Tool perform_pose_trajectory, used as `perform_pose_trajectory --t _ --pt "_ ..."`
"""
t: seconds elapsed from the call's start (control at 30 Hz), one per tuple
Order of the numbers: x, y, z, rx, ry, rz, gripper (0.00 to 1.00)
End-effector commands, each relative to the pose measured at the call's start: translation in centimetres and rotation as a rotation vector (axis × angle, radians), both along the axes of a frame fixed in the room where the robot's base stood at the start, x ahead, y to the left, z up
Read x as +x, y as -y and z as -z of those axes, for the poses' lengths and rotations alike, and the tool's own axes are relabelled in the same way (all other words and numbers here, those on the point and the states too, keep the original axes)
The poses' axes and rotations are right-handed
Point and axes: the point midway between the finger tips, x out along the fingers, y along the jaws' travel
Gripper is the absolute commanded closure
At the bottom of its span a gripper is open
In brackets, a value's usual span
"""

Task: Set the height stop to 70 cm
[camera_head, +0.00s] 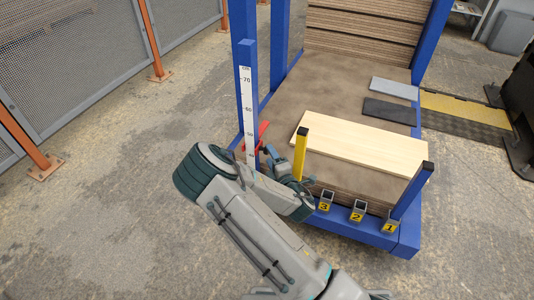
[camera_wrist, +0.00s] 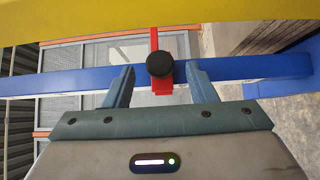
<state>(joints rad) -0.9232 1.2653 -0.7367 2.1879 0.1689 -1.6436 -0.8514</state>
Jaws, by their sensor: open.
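The red height stop (camera_head: 263,128) sits low on a blue post (camera_head: 239,60) with a white scale (camera_head: 246,95). The 70 and 60 marks are readable well above it; its exact reading is partly hidden by my arm. In the wrist view the red stop (camera_wrist: 155,40) crosses the blue post and carries a round black knob (camera_wrist: 160,64). My gripper (camera_head: 272,158) is beside the post, near the stop. In the wrist view my gripper (camera_wrist: 160,75) is open, its fingers on either side of the knob, with gaps; I cannot tell the depth between them.
A yellow post (camera_head: 300,150) stands close to my gripper and crosses the top of the wrist view. A pale board (camera_head: 360,142) lies on the board stack behind it. Numbered slots (camera_head: 357,212) line the blue frame's front edge. The floor left of the post is clear.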

Motion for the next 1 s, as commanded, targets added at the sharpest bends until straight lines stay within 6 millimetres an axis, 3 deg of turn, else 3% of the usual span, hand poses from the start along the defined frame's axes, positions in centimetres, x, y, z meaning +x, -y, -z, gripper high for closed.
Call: perform_pose_trajectory --t 0.23,0.63,0.8,0.83,1.0 --pt "3.0 -1.4 0.1 0.001 0.000 -0.001 0.49" --pt "3.7 -1.7 0.0 0.000 -0.001 0.001 0.49" --pt "3.7 -1.7 0.0 0.000 -0.001 0.001 0.96" --pt "3.7 -1.7 0.0 0.000 -0.001 0.001 1.00" --pt "3.6 -1.8 -0.3 0.000 -0.001 -0.002 1.00"
